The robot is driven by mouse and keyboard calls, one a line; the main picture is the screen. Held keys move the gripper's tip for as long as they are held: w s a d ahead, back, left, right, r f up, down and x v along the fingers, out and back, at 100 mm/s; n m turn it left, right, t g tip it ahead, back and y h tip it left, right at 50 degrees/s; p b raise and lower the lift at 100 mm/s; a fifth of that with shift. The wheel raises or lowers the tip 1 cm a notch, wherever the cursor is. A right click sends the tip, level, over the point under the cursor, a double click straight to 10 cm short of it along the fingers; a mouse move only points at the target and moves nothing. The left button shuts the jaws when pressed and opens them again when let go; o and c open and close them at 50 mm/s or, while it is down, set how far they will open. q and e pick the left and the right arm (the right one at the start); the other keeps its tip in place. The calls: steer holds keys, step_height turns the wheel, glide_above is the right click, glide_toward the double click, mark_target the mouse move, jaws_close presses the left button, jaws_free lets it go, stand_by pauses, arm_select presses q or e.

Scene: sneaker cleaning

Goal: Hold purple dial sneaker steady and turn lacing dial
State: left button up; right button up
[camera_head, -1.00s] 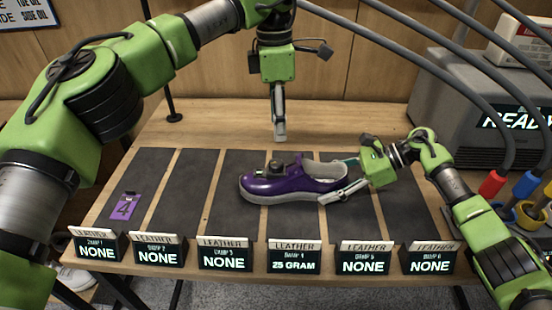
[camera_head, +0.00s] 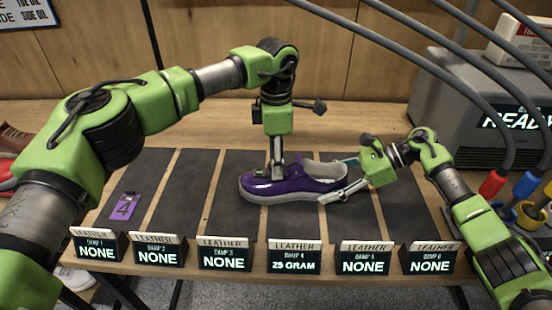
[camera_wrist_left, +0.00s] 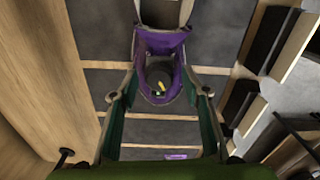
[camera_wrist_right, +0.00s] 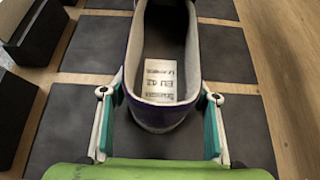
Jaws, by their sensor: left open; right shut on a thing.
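The purple sneaker (camera_head: 300,184) with a pale sole lies on the dark mats, toe to the left. Its heel and insole label show in the right wrist view (camera_wrist_right: 165,75). The round dark lacing dial (camera_wrist_left: 157,84), with a yellow-green mark, shows in the left wrist view. In the head view the left fingers mostly hide it. My left gripper (camera_head: 277,174) points down over the dial, its fingers open on either side of it; I cannot tell whether they touch it. My right gripper (camera_head: 343,191) is shut on the sneaker's heel end, one finger on each side.
A row of label stands (camera_head: 294,256) lines the front edge of the table. A purple tag (camera_head: 125,207) marked 4 lies on the left mat. A grey machine (camera_head: 450,105) stands at the right, with hoses running above it. The left mats are otherwise clear.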

arm_select(q)
steer(key=c, duration=1.1)
steer(key=n, duration=0.5)
steer(key=shift+n, duration=0.4)
steer(key=n, duration=0.6)
steer(key=shift+r, duration=0.1)
steer(key=o, duration=1.1)
